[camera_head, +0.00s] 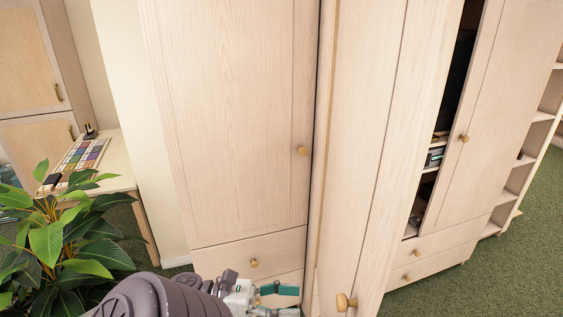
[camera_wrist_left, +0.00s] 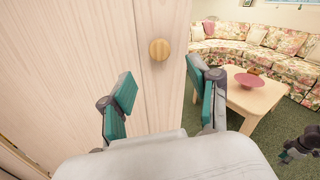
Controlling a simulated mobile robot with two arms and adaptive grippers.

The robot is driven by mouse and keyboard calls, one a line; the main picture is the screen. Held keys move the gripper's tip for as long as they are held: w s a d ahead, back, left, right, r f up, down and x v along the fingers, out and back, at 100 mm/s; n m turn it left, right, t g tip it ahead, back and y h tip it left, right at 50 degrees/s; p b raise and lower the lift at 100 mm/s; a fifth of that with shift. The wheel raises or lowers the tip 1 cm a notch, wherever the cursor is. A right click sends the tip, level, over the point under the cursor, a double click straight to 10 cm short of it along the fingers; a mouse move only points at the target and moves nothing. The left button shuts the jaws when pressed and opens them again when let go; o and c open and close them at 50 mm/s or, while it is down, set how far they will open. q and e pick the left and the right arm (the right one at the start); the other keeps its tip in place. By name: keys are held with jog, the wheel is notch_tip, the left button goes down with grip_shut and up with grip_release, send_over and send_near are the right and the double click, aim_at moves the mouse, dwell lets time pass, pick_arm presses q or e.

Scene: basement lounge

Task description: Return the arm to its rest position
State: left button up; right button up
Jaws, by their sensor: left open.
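My left gripper (camera_head: 277,300) is at the bottom of the head view, its arm coming in from the lower left. Its teal fingers are spread and empty in the left wrist view (camera_wrist_left: 162,95). A cabinet door (camera_head: 360,150) stands ajar just right of the gripper. A round wooden knob (camera_wrist_left: 159,49) on a pale wood panel shows between and beyond the fingers, apart from them. A knob on the ajar door (camera_head: 345,302) also shows in the head view. A grey jointed part (camera_wrist_left: 300,147) at the wrist view's right edge may be my right gripper; its jaws are unclear.
A shut cabinet door (camera_head: 235,120) stands above drawers (camera_head: 253,264). Another door (camera_head: 467,130) is ajar at the right. A leafy plant (camera_head: 65,250) stands left, near a desk (camera_head: 120,170). A coffee table (camera_wrist_left: 255,98) and floral sofa (camera_wrist_left: 270,60) are beyond.

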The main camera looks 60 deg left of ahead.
pick_arm(q)
jog(key=shift+v, duration=0.8)
jog(key=s+d+f+m+g+y+b, duration=0.1)
jog(key=s+f+m+g+y+b, duration=0.15)
jog(key=f, duration=1.15)
jog(key=s+f+m+g+y+b, duration=0.2)
jog(key=f+m+g, duration=0.1)
jog(key=f, duration=1.2)
jog(key=s+d+f+m+g+y+b, duration=0.1)
jog(key=s+f+m+g+y+b, duration=0.15)
jog(key=f, duration=1.15)
jog(key=s+d+f+m+g+y+b, duration=0.1)
jog(key=s+d+f+m+g+b, duration=0.1)
jog(key=f+m, duration=0.7)
jog(key=s+d+f+m+g+y+b, duration=0.1)
jog(key=s+d+f+m+g+b, duration=0.1)
jog(key=s+d+f+m, duration=0.3)
jog(key=s+d+f+m+g+y+b, duration=0.1)
jog(key=s+d+f+m+g+b, duration=0.1)
jog(key=f+m, duration=1)
jog(key=shift+s+d+f+m+b, duration=0.3)
jog(key=shift+s+d+f+b, duration=0.15)
jog(key=shift+s+d, duration=0.5)
